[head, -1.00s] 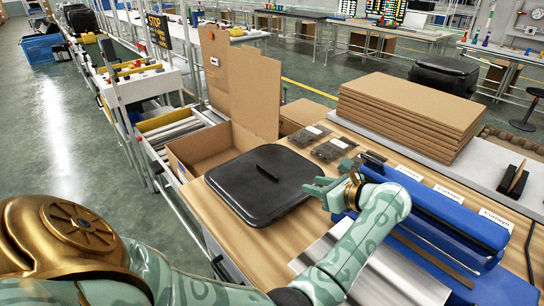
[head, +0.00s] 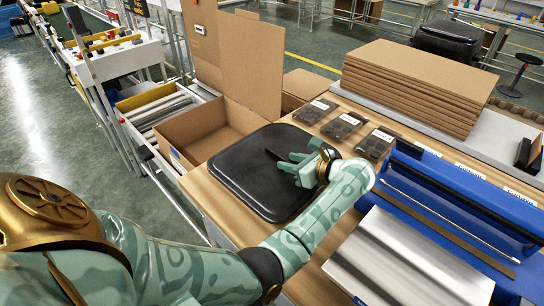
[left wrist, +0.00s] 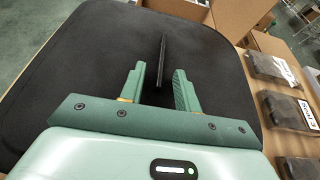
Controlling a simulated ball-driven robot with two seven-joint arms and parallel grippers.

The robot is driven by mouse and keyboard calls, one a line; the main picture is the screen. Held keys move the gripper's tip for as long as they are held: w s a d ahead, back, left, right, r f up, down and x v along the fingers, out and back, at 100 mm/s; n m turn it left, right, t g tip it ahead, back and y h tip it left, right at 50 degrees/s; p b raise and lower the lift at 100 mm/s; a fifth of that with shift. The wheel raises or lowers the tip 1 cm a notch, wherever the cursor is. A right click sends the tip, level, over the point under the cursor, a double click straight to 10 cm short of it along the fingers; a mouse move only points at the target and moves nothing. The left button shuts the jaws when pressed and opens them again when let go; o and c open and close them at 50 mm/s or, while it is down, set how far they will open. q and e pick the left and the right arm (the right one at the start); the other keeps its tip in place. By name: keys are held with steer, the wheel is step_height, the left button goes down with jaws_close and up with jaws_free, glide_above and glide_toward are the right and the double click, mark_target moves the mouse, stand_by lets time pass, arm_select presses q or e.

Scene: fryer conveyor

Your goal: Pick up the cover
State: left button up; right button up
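The cover (head: 246,181) is a flat black square lid with rounded corners, lying on the wooden table. In the left wrist view the cover (left wrist: 80,60) fills much of the picture, with a thin upright black handle (left wrist: 162,58) at its middle. My left gripper (head: 284,164) is over the right part of the cover, close to the handle. In the left wrist view its fingers (left wrist: 158,78) are apart, and the handle stands in line with the gap, its near end reaching between the fingertips. I cannot tell whether the fingers touch it. My right gripper is not in view.
An open cardboard box (head: 212,133) stands behind the cover. Several small dark packs (head: 341,125) lie to the right. A blue sealing machine (head: 450,205) and a silver sheet (head: 408,262) are at the right. Flat cardboard stacks (head: 415,88) are at the back right.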

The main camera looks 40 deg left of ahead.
arm_select(q)
steer(key=shift+d, duration=0.35)
steer(key=shift+d+r, duration=0.15)
steer(key=c, duration=0.4)
steer(key=shift+a, duration=0.2)
jaws_close()
